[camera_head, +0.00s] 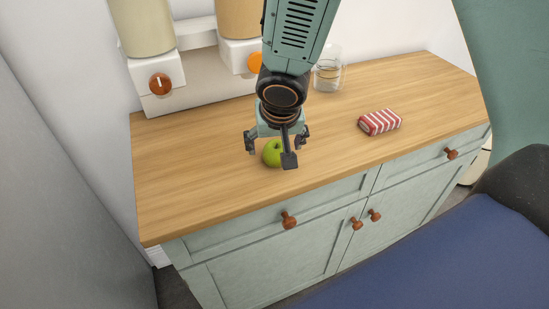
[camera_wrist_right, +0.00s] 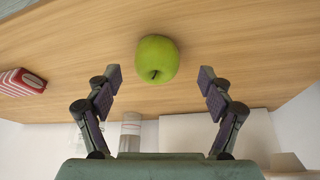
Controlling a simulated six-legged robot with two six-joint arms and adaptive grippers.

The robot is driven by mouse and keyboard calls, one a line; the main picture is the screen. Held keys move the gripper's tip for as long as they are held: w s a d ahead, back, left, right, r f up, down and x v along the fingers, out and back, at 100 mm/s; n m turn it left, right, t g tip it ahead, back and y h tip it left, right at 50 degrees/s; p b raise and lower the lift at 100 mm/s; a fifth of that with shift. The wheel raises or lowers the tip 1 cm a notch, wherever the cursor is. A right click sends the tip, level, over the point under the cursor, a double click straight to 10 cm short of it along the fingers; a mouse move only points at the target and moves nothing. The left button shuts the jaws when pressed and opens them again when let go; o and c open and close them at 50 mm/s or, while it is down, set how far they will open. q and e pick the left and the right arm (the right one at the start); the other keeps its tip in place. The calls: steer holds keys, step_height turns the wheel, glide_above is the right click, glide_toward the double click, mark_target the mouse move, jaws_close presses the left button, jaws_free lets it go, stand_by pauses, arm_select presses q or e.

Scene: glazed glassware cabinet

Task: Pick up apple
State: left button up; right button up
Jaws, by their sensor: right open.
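A green apple (camera_head: 271,153) sits on the wooden top of the cabinet, partly hidden behind my right gripper in the head view. In the right wrist view the apple (camera_wrist_right: 157,59) shows whole, with its dark stem. My right gripper (camera_head: 276,146) is open and empty above the cabinet top. In the right wrist view its two fingers (camera_wrist_right: 160,78) stand wide apart, with the apple just beyond the tips and between their lines. The fingers do not visibly touch it. My left gripper is not in view.
A red-and-white striped box (camera_head: 380,122) lies to the right on the cabinet top (camera_head: 200,190). A glass jar (camera_head: 327,74) stands behind. A white dispenser with orange-brown knobs (camera_head: 160,84) is at the back left. The front left of the top is clear.

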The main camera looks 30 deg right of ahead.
mark_target(276, 147)
steer(key=b+x, duration=0.1)
steer(key=x, duration=0.1)
steer(key=b+x, duration=0.1)
steer(key=x, duration=0.1)
steer(key=shift+d+r, duration=0.1)
steer(key=shift+d, duration=0.25)
steer(key=shift+w+f, duration=0.15)
steer(key=shift+f, duration=0.05)
steer(key=shift+a+r, duration=0.2)
steer(key=shift+c, duration=0.2)
steer(key=shift+d+f, duration=0.15)
steer(key=shift+d, duration=0.05)
steer(key=c, duration=0.5)
steer(key=shift+a, duration=0.2)
steer(key=c, duration=0.4)
steer(key=shift+d, duration=0.1)
steer(key=c, duration=0.3)
steer(key=shift+c, duration=0.3)
